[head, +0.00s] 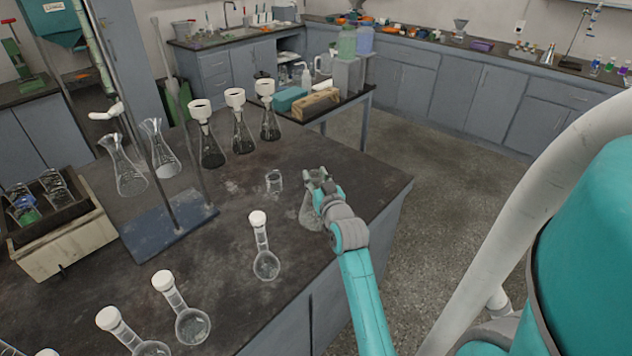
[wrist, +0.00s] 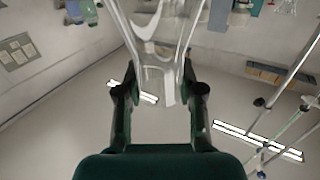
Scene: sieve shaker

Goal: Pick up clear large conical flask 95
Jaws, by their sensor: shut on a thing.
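A clear conical flask (head: 311,213) is near the right edge of the dark bench, in the head view. Its glass is see-through and partly hidden by my gripper (head: 318,182), which is shut on its upper part. In the wrist view the jaws of my gripper (wrist: 160,88) stand on both sides of the clear glass (wrist: 150,40). I cannot tell whether the flask's base touches the bench. No label is readable on it.
A small clear beaker (head: 274,181) stands just left of the flask. A white-stoppered volumetric flask (head: 266,264) is closer to the front. Several flasks with white funnels (head: 241,135) and a stand with a blue base (head: 160,236) are further left. Open floor (head: 440,185) lies right.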

